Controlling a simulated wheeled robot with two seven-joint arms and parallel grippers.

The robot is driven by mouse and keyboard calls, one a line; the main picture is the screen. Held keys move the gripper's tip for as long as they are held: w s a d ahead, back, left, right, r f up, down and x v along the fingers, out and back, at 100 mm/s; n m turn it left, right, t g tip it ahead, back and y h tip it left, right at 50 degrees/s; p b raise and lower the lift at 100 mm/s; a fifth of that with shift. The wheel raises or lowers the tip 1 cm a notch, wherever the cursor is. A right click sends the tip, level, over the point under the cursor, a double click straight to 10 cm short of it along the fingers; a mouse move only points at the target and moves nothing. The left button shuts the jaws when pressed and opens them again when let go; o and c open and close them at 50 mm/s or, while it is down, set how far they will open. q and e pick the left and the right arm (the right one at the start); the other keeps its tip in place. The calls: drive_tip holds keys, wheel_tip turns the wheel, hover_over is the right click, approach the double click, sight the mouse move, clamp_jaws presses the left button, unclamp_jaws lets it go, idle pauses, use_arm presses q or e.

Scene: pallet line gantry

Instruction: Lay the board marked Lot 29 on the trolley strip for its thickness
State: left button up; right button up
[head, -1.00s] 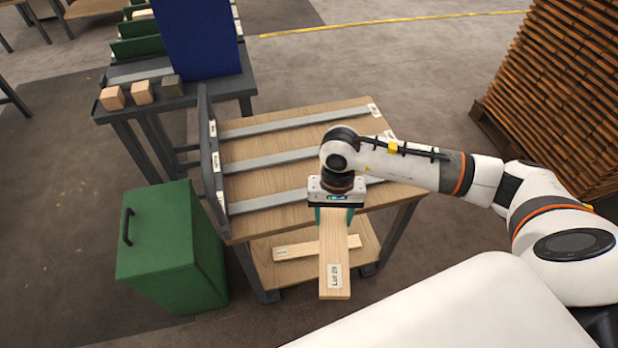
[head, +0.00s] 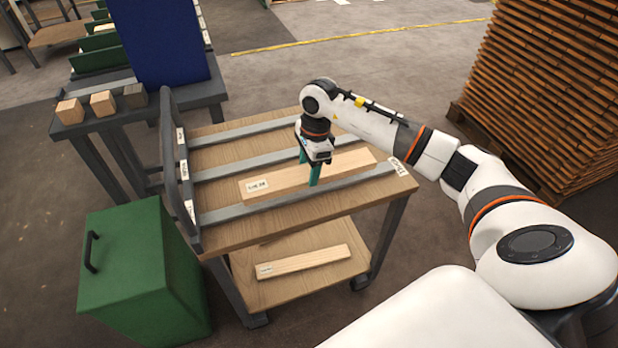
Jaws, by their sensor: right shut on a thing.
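The pale wooden board (head: 345,166), whose label I read as Lot 29 in the earlier frame, is level over the trolley top. It runs roughly along the strips, between the middle strip (head: 235,165) and the near strip (head: 245,207). I cannot tell whether it touches the top or hangs just above it. My right gripper (head: 312,176) points down with its teal fingers shut across the board's middle. The trolley (head: 270,228) has three grey strips, with small labels at the left rail (head: 170,150) too small to read. My left gripper is out of view.
Another board (head: 305,262) lies on the trolley's lower shelf. A green cabinet (head: 130,265) stands close at left. A side table holds several small blocks (head: 103,103) and a blue panel (head: 165,45). Stacked brown slats (head: 560,90) stand at right.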

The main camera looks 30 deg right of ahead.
wheel_tip(320, 180, down, 3)
drive_tip(key=shift+a+f, duration=0.1)
drive_tip(key=shift+f, duration=0.3)
drive_tip(key=o, duration=0.8)
drive_tip(key=shift+f, duration=0.15)
drive_tip(key=o, duration=0.4)
drive_tip(key=shift+o, duration=0.2)
